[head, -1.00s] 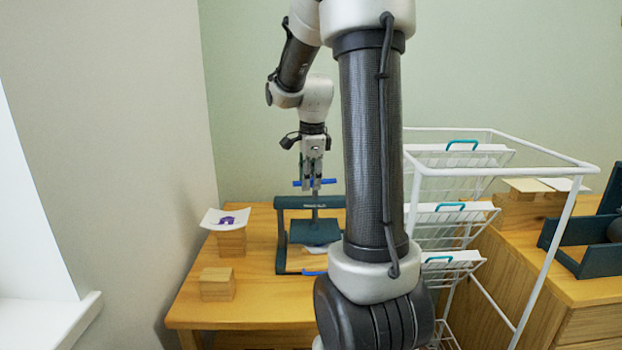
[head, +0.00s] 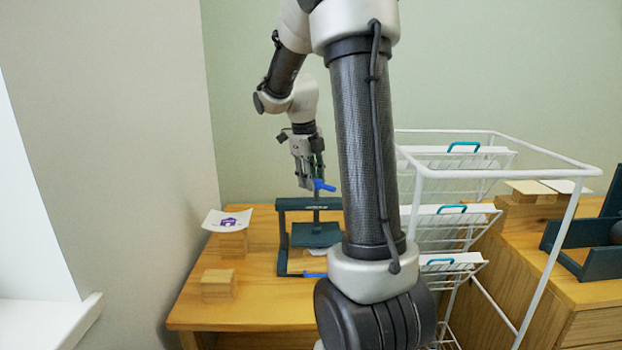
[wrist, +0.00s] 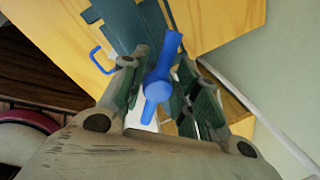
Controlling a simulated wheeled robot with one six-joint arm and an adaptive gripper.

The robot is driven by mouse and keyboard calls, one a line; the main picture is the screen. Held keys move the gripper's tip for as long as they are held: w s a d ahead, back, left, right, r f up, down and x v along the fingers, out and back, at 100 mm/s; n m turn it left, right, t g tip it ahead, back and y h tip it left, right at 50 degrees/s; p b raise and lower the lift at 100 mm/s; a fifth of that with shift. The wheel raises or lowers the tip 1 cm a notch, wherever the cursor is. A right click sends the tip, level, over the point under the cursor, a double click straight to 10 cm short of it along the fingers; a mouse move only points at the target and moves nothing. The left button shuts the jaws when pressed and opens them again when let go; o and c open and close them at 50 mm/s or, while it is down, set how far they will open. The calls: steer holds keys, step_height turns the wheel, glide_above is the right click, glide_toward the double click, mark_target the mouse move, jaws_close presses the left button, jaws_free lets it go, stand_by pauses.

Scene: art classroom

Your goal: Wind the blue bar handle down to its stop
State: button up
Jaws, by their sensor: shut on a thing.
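The blue bar handle (head: 325,186) sits on top of the upright screw of a dark teal press (head: 281,232) on the wooden table. The press plate (head: 315,238) hangs inside the frame, above the base. My gripper (head: 309,184) reaches down over the press, tilted, and is shut on the bar handle. In the wrist view the blue bar (wrist: 160,82) lies between the two fingers of my gripper (wrist: 158,90), its long end pointing up and slightly right. Part of the bar is hidden by the fingers in the head view, and my arm hides the press's right side.
A white wire rack (head: 480,208) with teal-handled baskets stands right of the table. A printed card (head: 228,220) on wooden blocks and another wooden block (head: 217,286) lie left of the press. The wall is close on the left.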

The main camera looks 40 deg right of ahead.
steer(key=shift+d+m, duration=0.1)
steer(key=shift+m, duration=0.9)
steer(key=o, duration=0.9)
steer(key=shift+o, duration=0.2)
step_height(320, 180, up, 12)
steer(key=a, duration=0.2)
steer(key=shift+a+f, duration=0.15)
steer(key=shift+o, duration=0.2)
